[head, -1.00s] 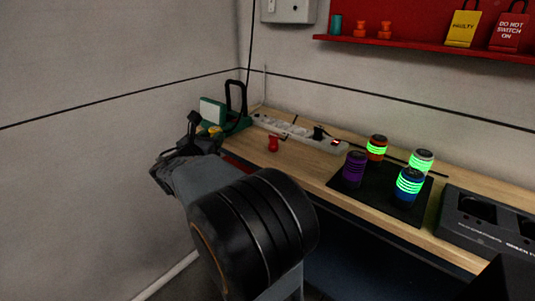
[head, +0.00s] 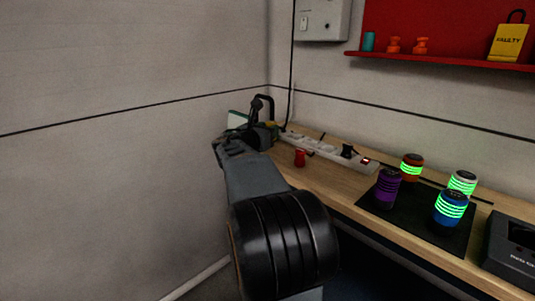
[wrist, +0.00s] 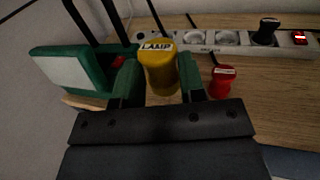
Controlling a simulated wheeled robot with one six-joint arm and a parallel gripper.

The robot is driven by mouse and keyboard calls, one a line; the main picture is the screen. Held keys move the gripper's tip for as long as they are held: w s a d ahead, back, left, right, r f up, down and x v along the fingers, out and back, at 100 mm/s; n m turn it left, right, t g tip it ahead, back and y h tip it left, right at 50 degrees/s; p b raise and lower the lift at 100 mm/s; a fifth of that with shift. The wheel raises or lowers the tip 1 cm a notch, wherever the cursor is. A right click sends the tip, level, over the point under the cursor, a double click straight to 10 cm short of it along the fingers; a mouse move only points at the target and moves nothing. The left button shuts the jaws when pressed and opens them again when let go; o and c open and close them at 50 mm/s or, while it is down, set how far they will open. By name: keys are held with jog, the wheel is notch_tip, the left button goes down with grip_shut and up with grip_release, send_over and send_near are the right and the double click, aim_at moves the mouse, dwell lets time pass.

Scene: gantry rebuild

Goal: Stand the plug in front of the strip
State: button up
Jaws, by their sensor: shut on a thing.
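A yellow plug (wrist: 160,70) marked LAMP stands about upright between the two green fingers of my gripper (wrist: 160,76) in the wrist view. The fingers are shut on its sides. In the head view my gripper (head: 258,132) is at the far left end of the bench, and the plug is mostly hidden. The white power strip (wrist: 228,42) lies just beyond the plug in the wrist view. The strip also shows in the head view (head: 330,151). I cannot tell whether the plug touches the bench.
A red plug (wrist: 222,82) stands right of my gripper, in front of the strip. A black plug (wrist: 265,32) sits in the strip near the lit red switch (wrist: 299,38). A green lamp (wrist: 75,72) is close on the left. Banded cylinders stand on a black mat (head: 412,217).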

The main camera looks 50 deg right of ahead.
jog(key=w+d+f, duration=0.1)
jog(key=w+f, duration=0.1)
jog(key=f, duration=0.1)
jog(key=w+d+f+b, duration=0.1)
jog(key=f, duration=0.1)
jog(key=shift+d+f, duration=0.1)
jog(key=shift+d, duration=0.2)
jog(key=shift+w+d+f+b, duration=0.1)
jog(key=shift+f+b, duration=0.2)
jog(key=shift+f, duration=0.55)
jog(key=shift+w+d+f+b, duration=0.1)
jog(key=shift+f+b, duration=0.2)
jog(key=shift+f, duration=0.55)
jog(key=shift+f, duration=0.2)
jog(key=o, duration=1)
